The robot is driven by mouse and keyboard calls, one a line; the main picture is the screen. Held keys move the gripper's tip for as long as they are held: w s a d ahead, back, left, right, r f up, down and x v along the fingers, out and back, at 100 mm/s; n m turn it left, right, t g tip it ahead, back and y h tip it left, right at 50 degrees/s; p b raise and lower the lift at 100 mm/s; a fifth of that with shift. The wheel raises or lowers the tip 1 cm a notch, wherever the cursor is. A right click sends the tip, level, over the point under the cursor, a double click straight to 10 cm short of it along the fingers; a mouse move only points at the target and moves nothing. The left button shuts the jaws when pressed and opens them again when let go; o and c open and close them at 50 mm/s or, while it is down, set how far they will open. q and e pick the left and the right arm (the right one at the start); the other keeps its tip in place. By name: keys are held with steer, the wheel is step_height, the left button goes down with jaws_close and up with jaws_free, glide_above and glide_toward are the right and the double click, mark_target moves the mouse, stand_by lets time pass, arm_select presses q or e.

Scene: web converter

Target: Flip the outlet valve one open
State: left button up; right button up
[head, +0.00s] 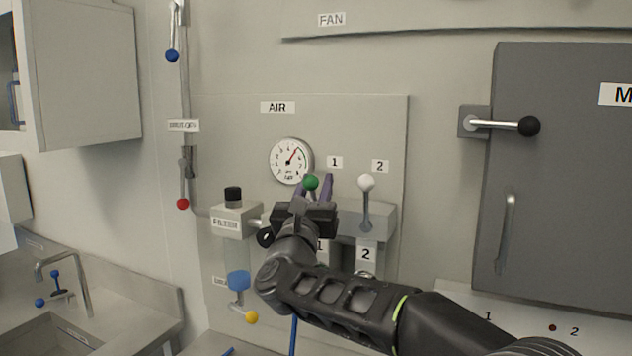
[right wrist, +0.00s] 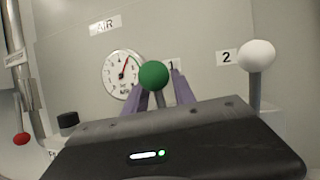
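The outlet valve one lever, with a green ball knob (head: 311,182), stands upright on the grey valve block of the AIR panel (head: 384,121), under the label 1. My right gripper (head: 315,188) is in front of it, with its purple fingers on either side of the lever. In the right wrist view the green knob (right wrist: 153,75) shows between the two spread fingers, with gaps visible; contact cannot be told. The gripper body hides the lever's lower part. The valve two lever with a white knob (head: 366,183) stands upright to the right. My left gripper is not in view.
A pressure gauge (head: 290,161) is just left above the green knob. A filter block (head: 236,217) with a black cap is at left, with a yellow knob (head: 251,317) below. A grey door (head: 560,180) with a black-knobbed handle (head: 528,126) is at right.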

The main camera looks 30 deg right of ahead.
steer(key=shift+c, duration=0.5)
jaws_close()
stand_by(0.8)
